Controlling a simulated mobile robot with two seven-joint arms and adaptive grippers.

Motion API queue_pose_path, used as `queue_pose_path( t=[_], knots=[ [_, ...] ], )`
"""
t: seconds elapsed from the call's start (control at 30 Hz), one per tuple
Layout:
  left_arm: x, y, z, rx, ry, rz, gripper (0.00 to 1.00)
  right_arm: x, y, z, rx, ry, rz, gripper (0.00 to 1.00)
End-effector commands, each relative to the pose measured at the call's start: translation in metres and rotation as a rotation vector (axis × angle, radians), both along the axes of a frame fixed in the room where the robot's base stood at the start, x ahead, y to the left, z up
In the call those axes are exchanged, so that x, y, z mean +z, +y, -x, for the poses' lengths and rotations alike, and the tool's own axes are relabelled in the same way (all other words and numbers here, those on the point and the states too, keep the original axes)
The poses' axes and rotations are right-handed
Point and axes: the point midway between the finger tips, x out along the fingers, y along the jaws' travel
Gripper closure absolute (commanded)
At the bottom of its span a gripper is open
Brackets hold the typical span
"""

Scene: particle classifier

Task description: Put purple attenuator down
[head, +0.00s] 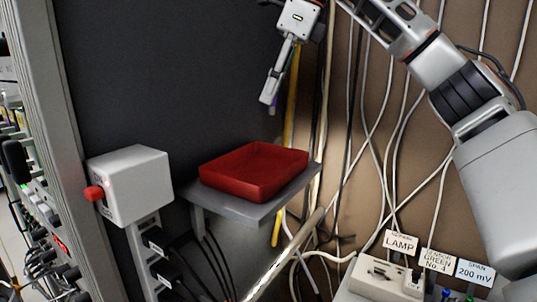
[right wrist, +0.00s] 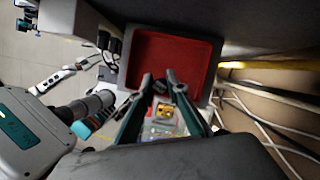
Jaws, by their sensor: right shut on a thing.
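My right gripper (head: 271,100) hangs from the upper middle of the head view, fingers pointing down, above the red tray (head: 246,192) and near its right rear side. It is shut on the purple attenuator (head: 272,109), of which only a small dark purple bit shows below the fingers. In the right wrist view, the two finger tips (right wrist: 159,82) reach towards the red tray (right wrist: 138,88). The attenuator between them is small, dark and mostly hidden. The tray looks empty and is clear of the gripper.
The tray rests on a grey shelf (head: 252,210) fixed by the dark panel. A white box with a red knob (head: 133,186) stands left of it. Hanging cables and a yellow pole (head: 291,90) are behind and right. A labelled lamp box (head: 385,279) sits lower right.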

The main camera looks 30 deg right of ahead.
Motion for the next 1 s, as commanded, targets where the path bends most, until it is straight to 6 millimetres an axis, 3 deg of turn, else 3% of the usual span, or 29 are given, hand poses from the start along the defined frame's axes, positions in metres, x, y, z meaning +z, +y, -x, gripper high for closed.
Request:
queue_pose_path(
  t=[0.2, 0.4, 1.0],
  knots=[
    [0.000, 0.004, -0.001, 0.001, -0.002, -0.006, 0.76, -0.051, 0.000, 0.000, 0.003, 0.005, -0.001, 1.00],
    [0.001, 0.007, -0.005, -0.004, -0.010, -0.014, 0.76, -0.086, 0.000, 0.000, 0.002, 0.003, -0.001, 1.00],
    [0.004, 0.007, -0.007, -0.002, -0.015, -0.011, 0.76, -0.137, 0.000, 0.000, 0.001, 0.000, 0.000, 1.00]
  ],
)
